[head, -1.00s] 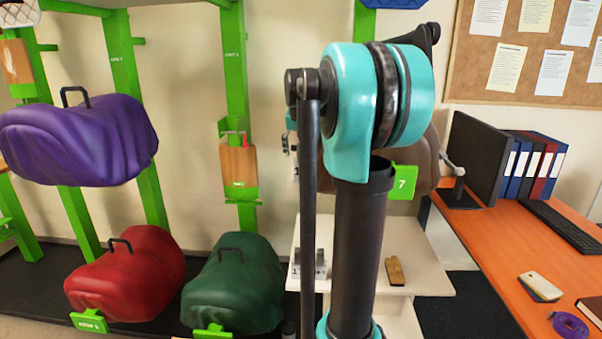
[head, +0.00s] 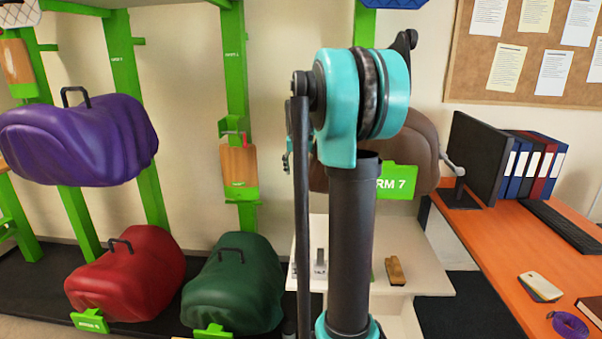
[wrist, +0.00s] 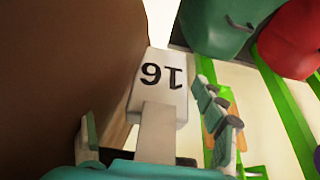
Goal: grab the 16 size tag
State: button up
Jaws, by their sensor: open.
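The 16 size tag (wrist: 160,82) is a white block with a black 16, upside down in the wrist view. A paler strip runs from it toward my gripper. My gripper (wrist: 148,106) is open, with a teal finger on each side of the tag. I see gaps between the tag and the fingers, so no grip shows. In the head view my arm hides the tag and most of my gripper; only a small teal part shows left of the arm.
A large brown saddle-like form (wrist: 60,60) stands close on the left in the wrist view; it also shows behind my arm in the head view (head: 418,150). A green label (head: 398,181) sits below it. A white cabinet (head: 425,280) holds a small brown brush-like object (head: 395,271).

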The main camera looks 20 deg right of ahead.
jog(key=c, duration=1.3)
jog(key=shift+r, duration=0.1)
